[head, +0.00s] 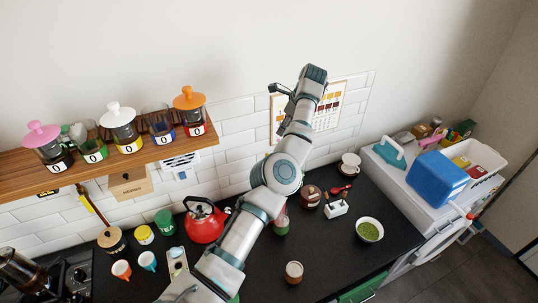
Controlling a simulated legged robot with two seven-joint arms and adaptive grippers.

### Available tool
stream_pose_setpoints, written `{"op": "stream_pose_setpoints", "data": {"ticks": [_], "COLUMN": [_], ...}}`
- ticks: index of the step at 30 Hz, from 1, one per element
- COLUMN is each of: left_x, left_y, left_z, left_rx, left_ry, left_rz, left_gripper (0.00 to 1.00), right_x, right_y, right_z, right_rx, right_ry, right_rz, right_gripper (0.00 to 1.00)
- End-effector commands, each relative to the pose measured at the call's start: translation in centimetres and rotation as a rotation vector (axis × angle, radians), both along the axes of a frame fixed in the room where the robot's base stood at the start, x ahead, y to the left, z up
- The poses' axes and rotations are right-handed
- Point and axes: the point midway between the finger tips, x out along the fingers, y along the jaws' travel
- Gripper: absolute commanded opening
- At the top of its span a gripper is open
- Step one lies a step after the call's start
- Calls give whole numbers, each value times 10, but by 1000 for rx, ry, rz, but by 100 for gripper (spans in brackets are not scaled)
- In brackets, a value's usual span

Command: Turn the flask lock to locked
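No flask with a lock can be made out for certain. A green and red container (281,223) stands on the dark counter, partly hidden behind my arm; I cannot tell if it is the flask, and no lock shows on it. My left arm reaches up across the middle of the head view. Its gripper end (283,92) is raised in front of the wall beside the calendar, well above the counter and apart from the things on it. Its fingers are too small and side-on to tell whether they are open. My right gripper is not in view.
A red kettle (204,226) and green can (164,222) stand left of my arm. A wooden shelf (100,165) holds lidded jars. The right front counter is clear.

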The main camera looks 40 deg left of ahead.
Motion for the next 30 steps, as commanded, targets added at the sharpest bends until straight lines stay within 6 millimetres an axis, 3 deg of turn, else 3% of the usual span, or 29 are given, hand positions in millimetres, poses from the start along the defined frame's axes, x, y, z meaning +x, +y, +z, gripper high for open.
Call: {"op": "stream_pose_setpoints", "data": {"ticks": [1, 5, 18, 24, 30], "left_x": [-1, -3, -13, -14, -14], "left_y": [3, 12, 51, 57, 57], "left_z": [-18, -45, -127, -144, -147], "left_rx": [1, 4, 4, 4, 5], "left_ry": [3, 4, 4, 3, 1], "left_rz": [2, 1, -1, -1, -2], "left_gripper": [35, 35, 35, 35, 35], "right_x": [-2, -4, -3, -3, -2], "right_y": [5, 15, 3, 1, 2], "right_z": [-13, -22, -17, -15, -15], "right_rx": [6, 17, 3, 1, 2], "right_ry": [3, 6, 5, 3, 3], "right_rz": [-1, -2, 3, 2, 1], "right_gripper": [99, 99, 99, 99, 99]}}
